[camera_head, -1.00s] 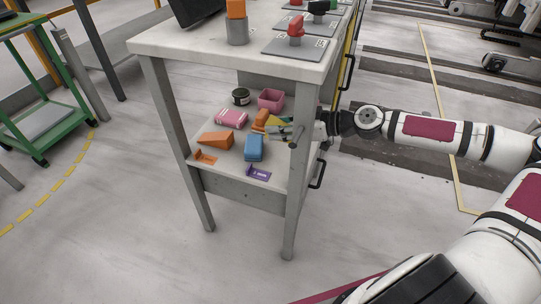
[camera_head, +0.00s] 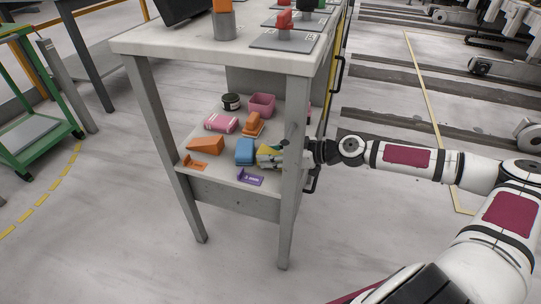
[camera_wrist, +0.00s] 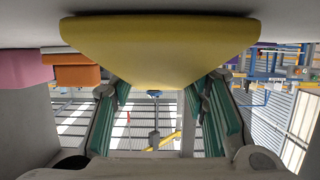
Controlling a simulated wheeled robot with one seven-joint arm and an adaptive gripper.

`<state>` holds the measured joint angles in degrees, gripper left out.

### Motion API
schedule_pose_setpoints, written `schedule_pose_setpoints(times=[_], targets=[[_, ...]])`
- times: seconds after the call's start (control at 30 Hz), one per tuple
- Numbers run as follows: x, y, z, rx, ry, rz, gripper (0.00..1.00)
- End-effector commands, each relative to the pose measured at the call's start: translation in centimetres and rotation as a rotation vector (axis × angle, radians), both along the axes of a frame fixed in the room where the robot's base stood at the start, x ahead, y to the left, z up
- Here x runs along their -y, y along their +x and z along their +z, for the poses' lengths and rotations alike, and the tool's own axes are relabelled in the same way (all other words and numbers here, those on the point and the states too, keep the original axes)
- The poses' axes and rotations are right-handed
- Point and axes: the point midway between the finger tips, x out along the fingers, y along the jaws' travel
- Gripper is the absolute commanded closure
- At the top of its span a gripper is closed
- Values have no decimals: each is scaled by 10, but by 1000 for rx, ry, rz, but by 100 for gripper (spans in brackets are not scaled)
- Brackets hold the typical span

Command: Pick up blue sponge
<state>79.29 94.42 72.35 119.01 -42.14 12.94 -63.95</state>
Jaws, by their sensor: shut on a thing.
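The blue sponge (camera_head: 244,150) appears as a blue block on the lower shelf, just left of my gripper. My gripper (camera_head: 271,155) reaches in past the near right leg of the bench, low over the shelf. It is shut on a yellow block (camera_head: 264,151). In the wrist view, the yellow block (camera_wrist: 160,50) fills the upper middle, between the teal finger pads (camera_wrist: 165,95). The blue sponge does not show clearly there. Whether the yellow block touches the shelf or the sponge cannot be told.
The bench leg (camera_head: 291,190) stands close beside my gripper.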

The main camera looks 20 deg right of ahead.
Motion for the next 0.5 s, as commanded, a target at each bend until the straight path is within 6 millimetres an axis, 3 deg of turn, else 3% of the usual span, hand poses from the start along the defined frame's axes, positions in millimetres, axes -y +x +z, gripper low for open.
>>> schedule_pose_setpoints(times=[0.1, 0.13, 0.2, 0.5], targets=[[0, 0, -2, 0, 0, 0, 94], [0, 0, -1, 0, 0, 0, 52], [0, 0, -1, 0, 0, 0, 39], [0, 0, 0, 0, 0, 0, 39]])
